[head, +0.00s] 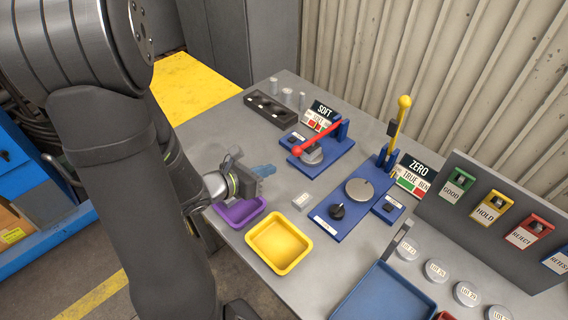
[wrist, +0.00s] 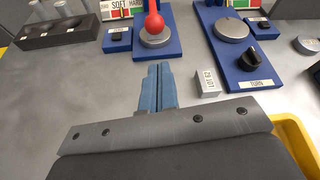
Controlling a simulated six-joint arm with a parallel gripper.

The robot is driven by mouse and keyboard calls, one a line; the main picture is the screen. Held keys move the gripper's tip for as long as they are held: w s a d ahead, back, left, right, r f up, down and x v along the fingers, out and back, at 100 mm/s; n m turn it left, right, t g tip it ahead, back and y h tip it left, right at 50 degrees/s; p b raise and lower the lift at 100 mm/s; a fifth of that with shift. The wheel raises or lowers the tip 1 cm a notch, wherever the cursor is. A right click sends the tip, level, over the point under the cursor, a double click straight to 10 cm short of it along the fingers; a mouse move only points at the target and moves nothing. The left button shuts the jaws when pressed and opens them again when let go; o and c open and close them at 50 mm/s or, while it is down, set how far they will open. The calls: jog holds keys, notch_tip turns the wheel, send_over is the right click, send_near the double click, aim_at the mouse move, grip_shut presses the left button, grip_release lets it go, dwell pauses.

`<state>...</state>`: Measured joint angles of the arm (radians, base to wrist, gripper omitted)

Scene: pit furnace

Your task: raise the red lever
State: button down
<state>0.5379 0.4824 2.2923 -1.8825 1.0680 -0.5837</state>
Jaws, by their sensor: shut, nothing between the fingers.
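The red lever (head: 318,138) is on a blue hardness tester base (head: 334,153) beside a sign reading SOFT. Its arm slants from a pivot post at the right down to a red ball end at the left, over a round metal anvil. In the wrist view the red ball (wrist: 154,24) is near the top, above the anvil (wrist: 156,39). My gripper (head: 268,170) is in front and to the left of the tester, apart from the lever. Its blue fingers (wrist: 157,76) are shut together and empty, pointing toward the tester.
A second blue tester with an upright yellow lever (head: 400,122) stands to the right. A small light block (head: 302,200) lies near my gripper. A purple tray (head: 240,213) and a yellow tray (head: 280,243) are at the front edge. A black rack (head: 270,111) stands behind left.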

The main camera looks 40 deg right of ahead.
jog(key=x, duration=0.9)
jog(key=shift+d+f, duration=0.1)
jog(key=shift+d, duration=0.25)
